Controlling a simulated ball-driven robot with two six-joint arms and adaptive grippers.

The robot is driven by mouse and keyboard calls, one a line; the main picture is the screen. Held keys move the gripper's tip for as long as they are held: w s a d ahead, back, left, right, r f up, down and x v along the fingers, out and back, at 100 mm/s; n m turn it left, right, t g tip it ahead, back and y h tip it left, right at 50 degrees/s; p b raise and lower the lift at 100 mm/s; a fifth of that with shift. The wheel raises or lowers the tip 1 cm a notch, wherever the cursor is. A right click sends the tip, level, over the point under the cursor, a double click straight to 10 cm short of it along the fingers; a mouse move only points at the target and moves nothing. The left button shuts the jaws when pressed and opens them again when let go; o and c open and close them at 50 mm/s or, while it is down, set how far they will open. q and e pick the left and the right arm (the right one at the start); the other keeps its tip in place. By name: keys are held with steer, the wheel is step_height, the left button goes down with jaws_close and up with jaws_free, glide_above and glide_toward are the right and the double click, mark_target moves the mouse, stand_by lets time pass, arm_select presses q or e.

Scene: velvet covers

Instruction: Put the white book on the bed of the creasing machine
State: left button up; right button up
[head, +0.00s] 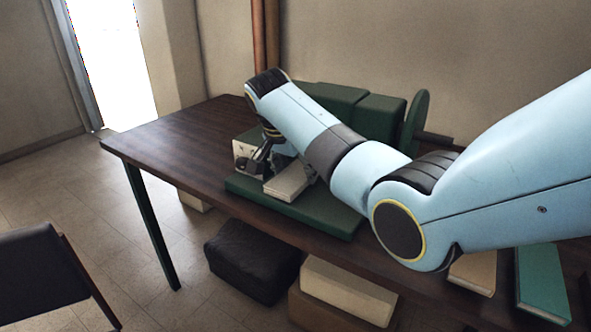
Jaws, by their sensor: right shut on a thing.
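My arm hides part of the machine. My left gripper is not in view.
The dark wooden table (170,143) is clear at its left end. A tan book (474,272) and a teal book (542,283) lie at the right. A handwheel (417,112) stands at the machine's right.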

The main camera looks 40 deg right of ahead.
steer(key=o, duration=1.3)
steer(key=shift+f, duration=0.1)
steer(key=v, duration=1.2)
steer(key=shift+s+a, duration=0.1)
